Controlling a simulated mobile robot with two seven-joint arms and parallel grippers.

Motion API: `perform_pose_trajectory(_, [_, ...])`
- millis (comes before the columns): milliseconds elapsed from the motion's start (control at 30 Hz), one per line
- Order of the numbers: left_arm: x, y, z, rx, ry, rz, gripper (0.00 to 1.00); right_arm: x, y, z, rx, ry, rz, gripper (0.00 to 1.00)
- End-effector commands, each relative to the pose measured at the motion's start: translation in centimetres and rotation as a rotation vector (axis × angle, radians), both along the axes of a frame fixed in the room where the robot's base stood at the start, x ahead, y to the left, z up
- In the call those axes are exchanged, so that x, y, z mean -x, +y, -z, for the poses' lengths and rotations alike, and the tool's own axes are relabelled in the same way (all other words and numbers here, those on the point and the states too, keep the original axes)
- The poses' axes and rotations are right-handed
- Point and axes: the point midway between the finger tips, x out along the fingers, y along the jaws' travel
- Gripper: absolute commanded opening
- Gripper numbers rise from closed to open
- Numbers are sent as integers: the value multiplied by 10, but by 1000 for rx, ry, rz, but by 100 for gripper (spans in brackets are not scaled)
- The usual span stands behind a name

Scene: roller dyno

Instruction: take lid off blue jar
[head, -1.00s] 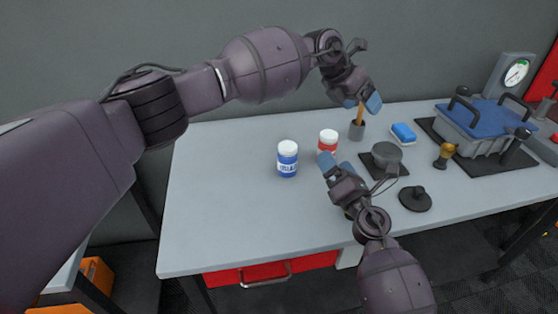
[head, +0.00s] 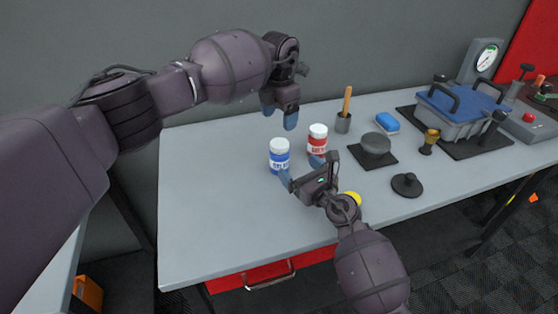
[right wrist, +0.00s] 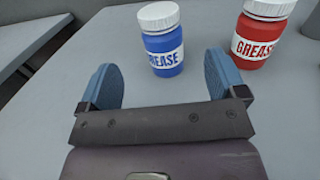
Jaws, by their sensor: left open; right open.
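The blue jar (head: 279,160) stands upright on the table with its white lid (head: 280,145) on. In the right wrist view the blue jar (right wrist: 163,50) is ahead of my open fingers, labelled GREASE, with its white lid (right wrist: 158,15) on top. My right gripper (head: 301,169) is open and empty, low over the table just in front of the blue jar; its fingers (right wrist: 163,80) do not reach around it. My left gripper (head: 279,115) is open and empty, above and behind the blue jar, pointing down.
A red jar (head: 317,142) with a white lid stands close to the right of the blue jar. The table's left part is clear.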

Motion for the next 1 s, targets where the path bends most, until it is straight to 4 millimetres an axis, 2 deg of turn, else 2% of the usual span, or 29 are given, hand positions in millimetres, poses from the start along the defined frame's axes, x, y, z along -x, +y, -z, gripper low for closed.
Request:
perform_pose_trajectory(300, [0,-1,0,2,-1,0,77,-43,28,-1,-4,1,1,90])
perform_pose_trajectory(500, [0,-1,0,2,-1,0,77,-62,40,0,-3,2,1,90])
perform_pose_trajectory(700, [0,-1,0,2,-1,1,77,-70,45,0,-3,2,2,90])
perform_pose_trajectory(1000, [0,-1,0,2,-1,1,77,-72,46,0,-3,2,2,90])
